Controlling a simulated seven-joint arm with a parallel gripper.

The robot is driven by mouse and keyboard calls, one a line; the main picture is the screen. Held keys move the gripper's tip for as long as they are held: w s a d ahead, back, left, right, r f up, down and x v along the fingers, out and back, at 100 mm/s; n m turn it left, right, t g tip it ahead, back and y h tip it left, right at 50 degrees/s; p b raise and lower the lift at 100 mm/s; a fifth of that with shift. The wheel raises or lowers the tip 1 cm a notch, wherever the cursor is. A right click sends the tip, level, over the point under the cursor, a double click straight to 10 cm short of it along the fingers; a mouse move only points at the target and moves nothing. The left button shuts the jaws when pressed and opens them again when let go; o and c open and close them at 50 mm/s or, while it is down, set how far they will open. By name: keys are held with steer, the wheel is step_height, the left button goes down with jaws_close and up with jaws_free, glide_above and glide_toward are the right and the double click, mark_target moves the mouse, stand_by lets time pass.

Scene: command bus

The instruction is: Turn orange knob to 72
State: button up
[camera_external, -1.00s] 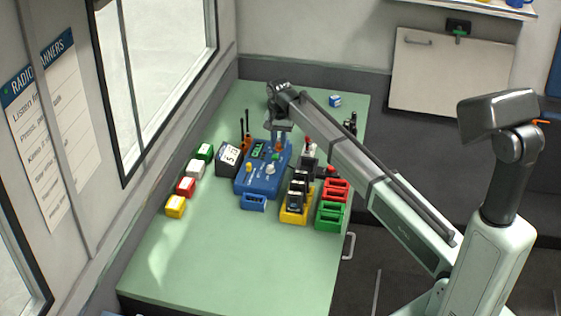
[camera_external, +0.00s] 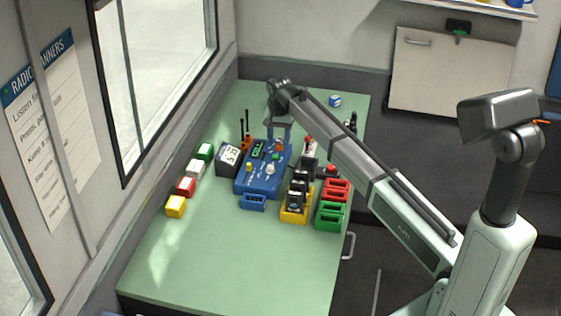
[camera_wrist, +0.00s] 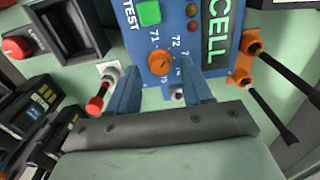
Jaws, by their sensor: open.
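The orange knob (camera_wrist: 160,62) sits on a blue radio unit (camera_wrist: 205,12) in the wrist view, with the labels 71, 72 and a partly hidden one starting with 7 around it. I cannot tell its exact pointer mark. My gripper (camera_wrist: 163,78) is open, one blue-grey finger on each side below the knob, which is not clasped. In the external view my gripper (camera_external: 279,138) hangs over the far end of the blue unit (camera_external: 258,182), by the orange knob (camera_external: 278,147).
A green button (camera_wrist: 149,12) and a lit display reading CELL (camera_wrist: 216,30) are near the knob. A red-tipped switch (camera_wrist: 96,103) is left of the fingers, and orange-based antennas (camera_wrist: 262,80) are right. Black radios (camera_external: 296,190) stand in a yellow holder. The near bench is clear.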

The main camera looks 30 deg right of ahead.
mark_target(279, 144)
step_height(279, 144, up, 13)
steer(key=shift+f, duration=0.15)
stand_by(0.4)
